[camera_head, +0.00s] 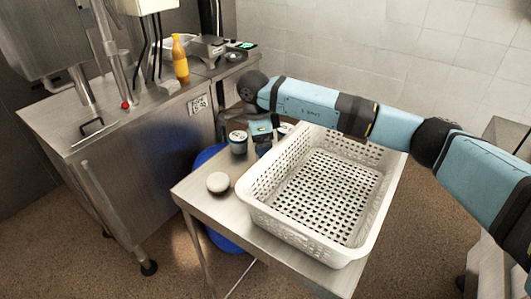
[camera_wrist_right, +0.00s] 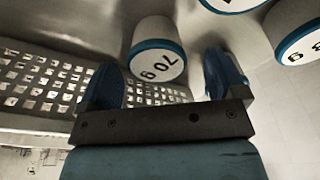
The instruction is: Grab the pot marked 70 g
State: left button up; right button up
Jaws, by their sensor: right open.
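The pot marked 70 g (camera_wrist_right: 158,52) shows in the right wrist view, white with a blue rim around its labelled face. My right gripper (camera_wrist_right: 166,82) is open, with one blue finger to each side of this pot's near end. The pot lies just beyond the fingertips, nearer the left finger; I cannot tell whether they touch it. I cannot tell which pot there is the 70 g one. My left gripper is not in view.
A white perforated basket (camera_head: 249,195) fills much of the metal table (camera_head: 195,185). Two more pots, one labelled (camera_wrist_right: 298,38), crowd the right in the wrist view.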

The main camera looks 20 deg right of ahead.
notch_tip(320, 180, down, 4)
jog(key=shift+s+d+r, duration=0.1)
jog(key=shift+s+d, duration=0.05)
jog(key=c, duration=1)
jog(key=shift+r, duration=0.1)
